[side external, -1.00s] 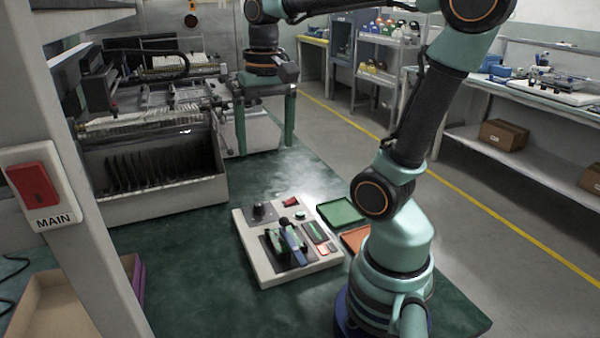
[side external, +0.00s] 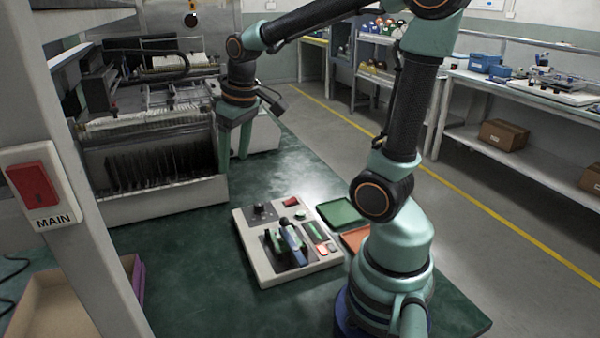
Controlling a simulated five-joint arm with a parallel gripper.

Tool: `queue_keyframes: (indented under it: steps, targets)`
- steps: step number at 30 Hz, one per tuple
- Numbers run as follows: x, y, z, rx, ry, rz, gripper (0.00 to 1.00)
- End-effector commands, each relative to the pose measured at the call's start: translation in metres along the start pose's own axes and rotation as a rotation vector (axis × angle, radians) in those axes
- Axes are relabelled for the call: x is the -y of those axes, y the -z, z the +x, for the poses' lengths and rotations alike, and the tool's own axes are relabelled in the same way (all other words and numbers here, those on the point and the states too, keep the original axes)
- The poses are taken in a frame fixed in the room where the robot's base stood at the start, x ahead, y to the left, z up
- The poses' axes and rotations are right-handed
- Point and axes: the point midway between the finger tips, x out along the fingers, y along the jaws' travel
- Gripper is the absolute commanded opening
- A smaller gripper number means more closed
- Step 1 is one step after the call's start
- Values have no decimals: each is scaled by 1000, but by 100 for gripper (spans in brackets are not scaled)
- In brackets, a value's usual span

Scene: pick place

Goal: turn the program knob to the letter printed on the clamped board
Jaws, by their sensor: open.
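A pale control panel (side external: 262,277) lies on the green table. A dark knob (side external: 263,210) sits at its far left corner; its pointer is too small to read. A dark clamp (side external: 273,243) stands in the middle of the panel with a bluish board (side external: 293,241) held in it. Any letter on the board is too small to make out. My gripper (side external: 234,163) points down, its two green fingers apart and empty. In the picture it is above and left of the knob, clear of the panel, in front of the rack machine.
A green tray (side external: 341,212) and an orange tray (side external: 355,239) lie right of the panel. A rack machine (side external: 150,200) stands behind left. A grey post (side external: 85,200) with a red MAIN switch (side external: 33,185) fills the near left. Table left of the panel is clear.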

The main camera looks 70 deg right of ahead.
Motion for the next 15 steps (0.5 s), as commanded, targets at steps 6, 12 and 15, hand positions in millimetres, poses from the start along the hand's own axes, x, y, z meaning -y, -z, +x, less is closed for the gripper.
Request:
queue_keyframes:
  steps: [6, 12, 15]
  targets:
    - [-58, 14, 42, 140, 1, 66, 64]
    - [-95, 14, 73, 219, 15, 102, 64]
    - [-104, 13, 81, 237, 20, 110, 64]
